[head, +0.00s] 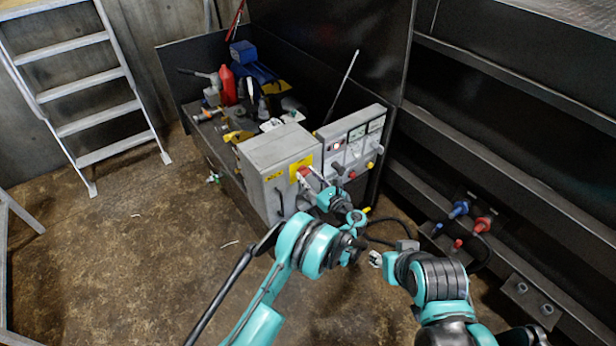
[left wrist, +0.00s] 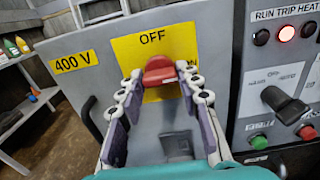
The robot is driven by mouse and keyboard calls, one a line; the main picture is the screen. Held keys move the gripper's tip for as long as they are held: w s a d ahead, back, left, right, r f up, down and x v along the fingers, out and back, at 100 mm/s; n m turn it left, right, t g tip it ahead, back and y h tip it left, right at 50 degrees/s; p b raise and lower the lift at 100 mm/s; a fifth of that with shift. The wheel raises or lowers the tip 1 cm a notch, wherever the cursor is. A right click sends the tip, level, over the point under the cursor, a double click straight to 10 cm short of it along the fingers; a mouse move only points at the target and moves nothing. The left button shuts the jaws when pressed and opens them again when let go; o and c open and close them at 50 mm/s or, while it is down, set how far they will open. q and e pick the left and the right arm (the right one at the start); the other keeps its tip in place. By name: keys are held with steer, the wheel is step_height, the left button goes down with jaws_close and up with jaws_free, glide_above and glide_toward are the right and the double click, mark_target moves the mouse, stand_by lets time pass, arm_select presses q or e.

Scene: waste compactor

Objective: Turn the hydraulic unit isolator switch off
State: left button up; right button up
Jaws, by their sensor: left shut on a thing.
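The isolator switch is a red rotary knob (left wrist: 158,70) on a yellow plate (left wrist: 128,48) on the front of a grey cabinet (head: 278,150). OFF is printed above the knob, and part of another word shows at its right, behind a finger. In the left wrist view my left gripper (left wrist: 161,82) has its two fingers on either side of the knob, shut on it. In the head view the left gripper (head: 308,178) reaches the cabinet front and partly covers the switch. My right gripper (head: 376,258) is low and away from the cabinet, its fingers too small to read.
A control panel (head: 352,145) with a lit red lamp, a black selector (left wrist: 284,104) and green and red buttons stands right of the switch. A bench with tools and a red bottle (head: 227,85) is behind. A ladder (head: 85,100) stands left. The floor at left is mostly clear.

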arm_select(q)
steer(key=n, duration=0.4)
steer(key=shift+n, duration=7)
steer(key=o, duration=1.2)
steer(key=shift+c, duration=0.2)
